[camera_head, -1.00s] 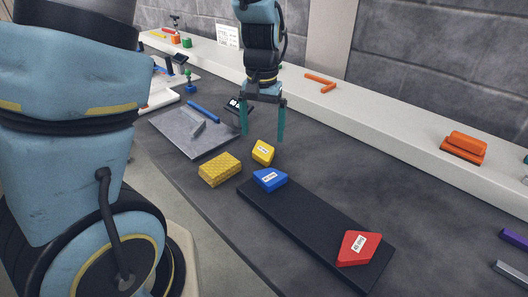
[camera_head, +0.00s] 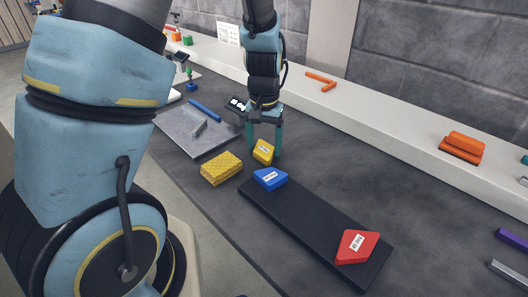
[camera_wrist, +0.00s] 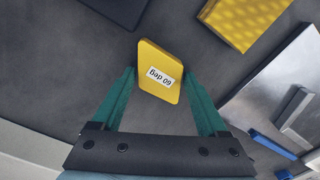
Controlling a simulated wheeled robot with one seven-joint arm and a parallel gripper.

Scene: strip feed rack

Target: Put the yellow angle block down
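In the wrist view the yellow block (camera_wrist: 157,62) lies between the fingertips (camera_wrist: 159,72), with a narrow gap at the left finger. At the right fingertip I cannot tell whether it touches. The gripper looks open around the block.
A blue block (camera_head: 269,179) and a red block (camera_head: 356,246) rest on a long black bar (camera_head: 310,222). A yellow textured block (camera_head: 221,168) stands close at the left. A grey plate (camera_head: 186,137) lies behind it.

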